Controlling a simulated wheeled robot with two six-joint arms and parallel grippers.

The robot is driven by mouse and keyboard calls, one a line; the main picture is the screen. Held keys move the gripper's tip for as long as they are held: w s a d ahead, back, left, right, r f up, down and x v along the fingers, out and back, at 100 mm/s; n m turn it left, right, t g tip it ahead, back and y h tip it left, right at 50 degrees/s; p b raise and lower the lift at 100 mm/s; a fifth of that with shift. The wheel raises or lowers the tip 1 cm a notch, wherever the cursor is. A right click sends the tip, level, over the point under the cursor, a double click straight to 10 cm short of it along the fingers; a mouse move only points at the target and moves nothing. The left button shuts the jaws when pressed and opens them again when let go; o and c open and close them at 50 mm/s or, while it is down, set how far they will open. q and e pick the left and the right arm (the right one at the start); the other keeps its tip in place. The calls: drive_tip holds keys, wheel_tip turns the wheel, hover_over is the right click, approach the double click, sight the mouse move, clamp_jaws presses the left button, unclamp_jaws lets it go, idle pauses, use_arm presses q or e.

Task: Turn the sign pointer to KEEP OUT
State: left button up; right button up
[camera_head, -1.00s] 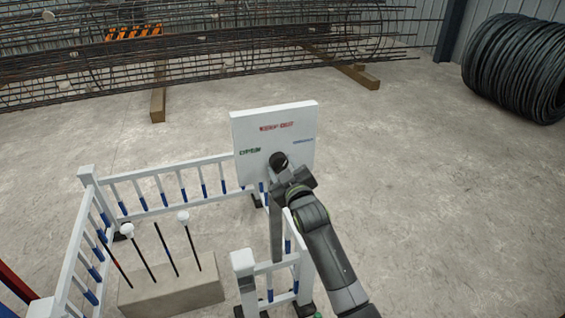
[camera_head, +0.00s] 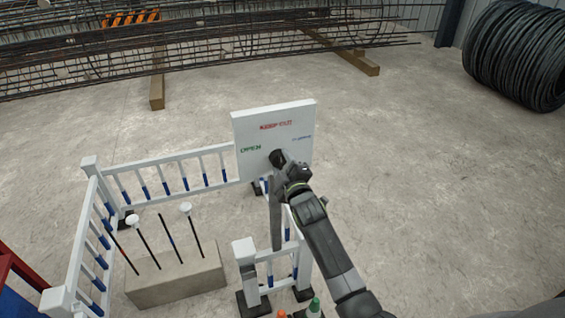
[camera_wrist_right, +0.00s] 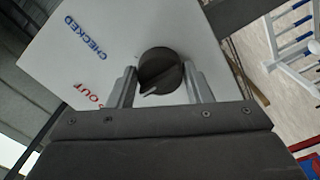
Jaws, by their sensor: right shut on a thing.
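The white sign board (camera_head: 250,118) stands upright on a post, with red KEEP OUT at the top, green OPEN at left and a blue label at right. In the wrist view the blue label reads CHECKED (camera_wrist_right: 85,37). The dark round sign pointer (camera_head: 276,157) is on the board's lower middle. My right gripper (camera_head: 283,167) is shut on it; in the wrist view the fingers (camera_wrist_right: 161,86) flank the pointer (camera_wrist_right: 160,66). Its white mark points lower left, on the side of the partly hidden KEEP OUT; the exact label is unclear. My left gripper is out of view.
A white railing (camera_head: 180,155) with blue bands surrounds a concrete block (camera_head: 178,281) holding several thin rods. Rebar cages (camera_head: 200,45) lie behind on timbers, and a black coil (camera_head: 520,60) stands at back right. The floor right of the sign is clear.

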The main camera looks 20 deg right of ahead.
idle(0.3)
drive_tip(key=o, duration=1)
drive_tip(key=shift+s+d+b, duration=0.15)
drive_tip(key=shift+s+b, duration=0.5)
drive_tip(key=shift+s, duration=3.7)
drive_tip(key=shift+s+d+b, duration=0.1)
drive_tip(key=shift+s+b, duration=0.5)
drive_tip(key=shift+s, duration=3.75)
